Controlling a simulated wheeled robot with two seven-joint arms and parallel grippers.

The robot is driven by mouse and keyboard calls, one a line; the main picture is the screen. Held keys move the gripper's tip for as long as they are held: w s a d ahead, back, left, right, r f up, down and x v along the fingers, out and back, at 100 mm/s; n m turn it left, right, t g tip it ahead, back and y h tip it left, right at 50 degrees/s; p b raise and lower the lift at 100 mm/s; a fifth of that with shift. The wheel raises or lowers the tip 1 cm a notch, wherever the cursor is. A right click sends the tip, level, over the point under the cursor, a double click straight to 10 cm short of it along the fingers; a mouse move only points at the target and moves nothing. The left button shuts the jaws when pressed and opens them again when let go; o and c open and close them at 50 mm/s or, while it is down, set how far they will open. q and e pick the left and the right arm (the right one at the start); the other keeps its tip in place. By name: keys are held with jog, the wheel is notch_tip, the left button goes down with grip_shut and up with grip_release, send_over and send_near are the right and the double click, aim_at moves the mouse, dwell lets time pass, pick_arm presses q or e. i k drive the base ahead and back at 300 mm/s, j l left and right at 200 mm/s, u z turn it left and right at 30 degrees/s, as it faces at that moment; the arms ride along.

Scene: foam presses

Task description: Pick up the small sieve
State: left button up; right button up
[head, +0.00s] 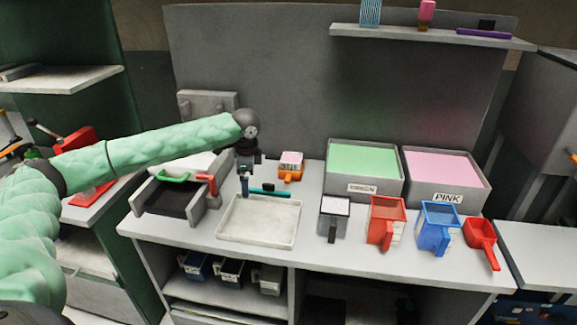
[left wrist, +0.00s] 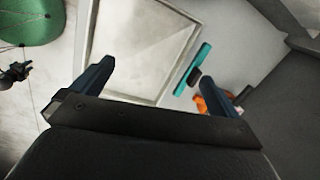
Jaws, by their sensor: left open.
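Several handled vessels stand along the table front: a grey one (head: 335,207), a red one (head: 387,212), a blue one (head: 438,218) and a smaller red scoop (head: 481,236). I cannot tell for certain which is the small sieve. My left gripper (head: 246,189) points down above the back left of the pale shallow tray (head: 232,237). In the left wrist view, its fingers (left wrist: 157,72) are wide apart with nothing between them. The tray (left wrist: 140,92) lies beyond them. My right gripper is not in view.
A teal tool (head: 270,191) lies behind the tray, close right of my gripper. An orange holder with a pink top (head: 290,172) stands behind it. Green (head: 363,188) and pink (head: 447,198) bins stand at the back right.

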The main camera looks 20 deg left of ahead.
aim_at(290, 160)
jog(key=i, duration=1)
